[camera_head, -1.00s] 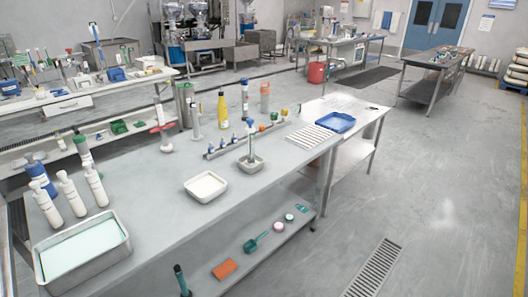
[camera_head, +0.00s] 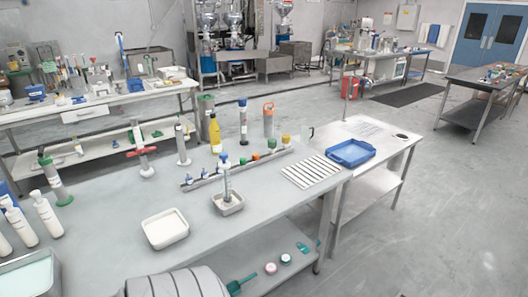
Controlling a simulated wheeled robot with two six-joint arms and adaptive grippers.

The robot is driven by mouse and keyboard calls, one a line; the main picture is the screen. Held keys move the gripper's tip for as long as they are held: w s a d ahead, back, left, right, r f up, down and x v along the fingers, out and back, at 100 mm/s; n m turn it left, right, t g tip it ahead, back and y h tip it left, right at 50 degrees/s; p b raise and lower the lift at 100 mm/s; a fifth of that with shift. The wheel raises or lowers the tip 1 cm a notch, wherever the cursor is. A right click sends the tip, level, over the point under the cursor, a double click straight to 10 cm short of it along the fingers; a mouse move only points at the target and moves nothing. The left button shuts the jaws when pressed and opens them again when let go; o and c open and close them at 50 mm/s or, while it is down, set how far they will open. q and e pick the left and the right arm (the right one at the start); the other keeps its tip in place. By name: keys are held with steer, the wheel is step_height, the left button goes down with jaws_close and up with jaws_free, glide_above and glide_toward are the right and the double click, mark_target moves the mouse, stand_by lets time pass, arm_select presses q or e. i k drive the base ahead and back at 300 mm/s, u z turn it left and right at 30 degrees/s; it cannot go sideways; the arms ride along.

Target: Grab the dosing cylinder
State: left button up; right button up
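I cannot tell for certain which item is the dosing cylinder. A slim, pale upright cylinder on a round foot (camera_head: 183,146) stands towards the back of the near bench. A grey cylinder with a blue top (camera_head: 227,184) stands upright in a small square tray (camera_head: 230,206) near the bench's middle. A red-handled piece on a white foot (camera_head: 143,152) stands to the left of the slim cylinder. Neither of my grippers shows. A grey rounded, ribbed form covers part of the lower edge of the picture.
The near bench (camera_head: 115,215) also holds a white tray (camera_head: 166,228), a yellow bottle (camera_head: 215,135), a rail with several coloured knobs, a slatted rack (camera_head: 310,171) and a blue tray (camera_head: 351,153). White bottles stand at left. Open floor lies to the right.

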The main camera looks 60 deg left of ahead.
mark_target(228, 201)
steer(key=u, duration=0.25)
steer(key=i, duration=0.95)
steer(key=u, duration=1.25)
steer(key=i, duration=0.5)
steer(key=u, duration=0.5)
